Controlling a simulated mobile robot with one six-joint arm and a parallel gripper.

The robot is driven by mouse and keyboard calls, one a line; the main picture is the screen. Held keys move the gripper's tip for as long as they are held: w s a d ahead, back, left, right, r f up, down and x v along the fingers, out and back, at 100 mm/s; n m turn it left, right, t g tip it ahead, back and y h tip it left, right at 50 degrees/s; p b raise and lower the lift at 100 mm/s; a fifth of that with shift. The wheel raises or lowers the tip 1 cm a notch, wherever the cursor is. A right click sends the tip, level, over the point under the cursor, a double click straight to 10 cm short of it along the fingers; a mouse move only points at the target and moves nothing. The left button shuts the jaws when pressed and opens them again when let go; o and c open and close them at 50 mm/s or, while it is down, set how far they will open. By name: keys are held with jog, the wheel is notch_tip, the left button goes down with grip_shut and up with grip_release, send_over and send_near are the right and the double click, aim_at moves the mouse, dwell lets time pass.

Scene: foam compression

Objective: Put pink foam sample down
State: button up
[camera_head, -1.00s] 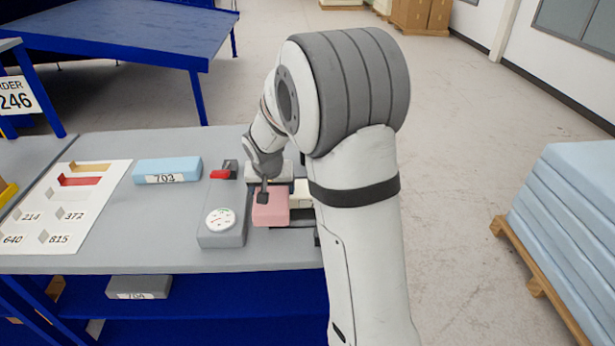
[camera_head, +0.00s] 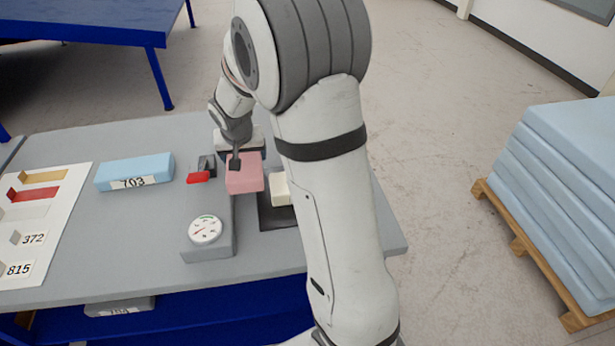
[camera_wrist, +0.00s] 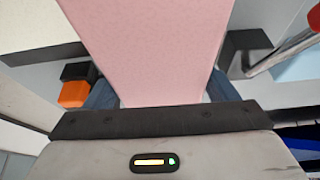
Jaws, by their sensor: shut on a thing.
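The pink foam sample (camera_head: 244,174) is a small pink block in my gripper (camera_head: 235,161). In the wrist view the pink foam sample (camera_wrist: 150,45) fills the middle of the picture between the two fingers.
A grey device with a round dial (camera_head: 205,229) and red lever (camera_head: 198,177) stands on the grey table (camera_head: 130,240). A cream block (camera_head: 281,189) sits right of the foam. A blue foam block labelled 703 (camera_head: 150,168) lies left. A board with coloured samples (camera_head: 45,225) lies far left.

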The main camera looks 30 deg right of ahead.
jog(key=s+d+n, duration=0.1)
jog(key=d, duration=0.1)
jog(key=s+d+n+y, duration=0.1)
jog(key=d+n, duration=0.1)
jog(key=s+d+r+n, duration=0.1)
jog(key=d, duration=0.1)
jog(key=shift+d+n+y, duration=0.3)
jog(key=shift+y, duration=0.1)
jog(key=s+d+n, duration=0.1)
jog(key=s+d+r+n+y, duration=0.1)
jog(key=d+n, duration=0.1)
jog(key=s+d+n+y, duration=0.1)
jog(key=n, duration=0.1)
jog(key=shift+s+d+r, duration=0.1)
jog(key=shift+d+r, duration=0.1)
jog(key=shift+r, duration=0.1)
jog(key=s+d+r+n+g+y, duration=0.2)
jog(key=s+d+r+n+g, duration=0.1)
jog(key=n, duration=0.5)
jog(key=shift+s+d+r+n, duration=0.35)
jog(key=shift+r+n, duration=0.05)
jog(key=shift+r, duration=0.3)
notch_tip(320, 180, down, 5)
jog(key=shift+p, duration=0.45)
jog(key=shift+f, duration=2.35)
